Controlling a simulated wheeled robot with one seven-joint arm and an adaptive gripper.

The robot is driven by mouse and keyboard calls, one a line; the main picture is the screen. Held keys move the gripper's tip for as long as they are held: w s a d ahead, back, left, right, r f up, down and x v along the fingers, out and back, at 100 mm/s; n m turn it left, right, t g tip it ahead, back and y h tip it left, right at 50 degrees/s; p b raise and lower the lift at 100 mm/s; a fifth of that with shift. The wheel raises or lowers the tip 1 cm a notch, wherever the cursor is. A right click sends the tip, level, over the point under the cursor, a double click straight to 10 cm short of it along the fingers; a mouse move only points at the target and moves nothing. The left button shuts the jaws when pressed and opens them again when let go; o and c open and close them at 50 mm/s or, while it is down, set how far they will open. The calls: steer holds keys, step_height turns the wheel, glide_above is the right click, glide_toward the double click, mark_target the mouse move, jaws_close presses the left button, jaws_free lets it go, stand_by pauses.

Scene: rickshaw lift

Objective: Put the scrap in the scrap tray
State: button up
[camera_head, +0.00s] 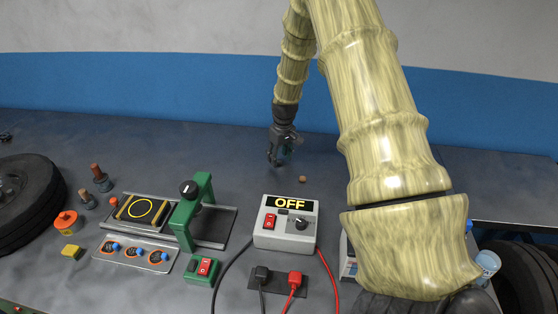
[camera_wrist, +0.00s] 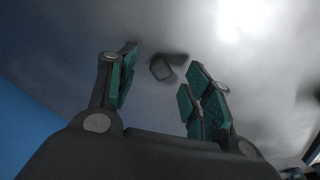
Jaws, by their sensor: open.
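A small brown lump (camera_head: 303,179), which may be the scrap, lies on the dark grey bench behind the control box. My gripper (camera_head: 277,158) points down, open and empty, just left of and behind the lump, low over the bench. In the wrist view, a small dark lump (camera_wrist: 161,69) shows between and beyond the open green-padded fingers; it seems to be the same piece. I cannot pick out the scrap tray for sure; a pale object (camera_head: 348,258), mostly hidden by my arm, stands right of the control box.
A grey control box (camera_head: 285,222) reading OFF stands in front of the lump, with black and red cables. A green clamp frame (camera_head: 190,210) and a plate with several small rings (camera_head: 137,254) are to the left. A tyre (camera_head: 25,203) is far left. The bench behind is clear.

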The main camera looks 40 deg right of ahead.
steer(key=shift+f, duration=0.6)
steer(key=c, duration=0.9)
steer(key=shift+o, duration=0.2)
steer(key=shift+w, duration=0.1)
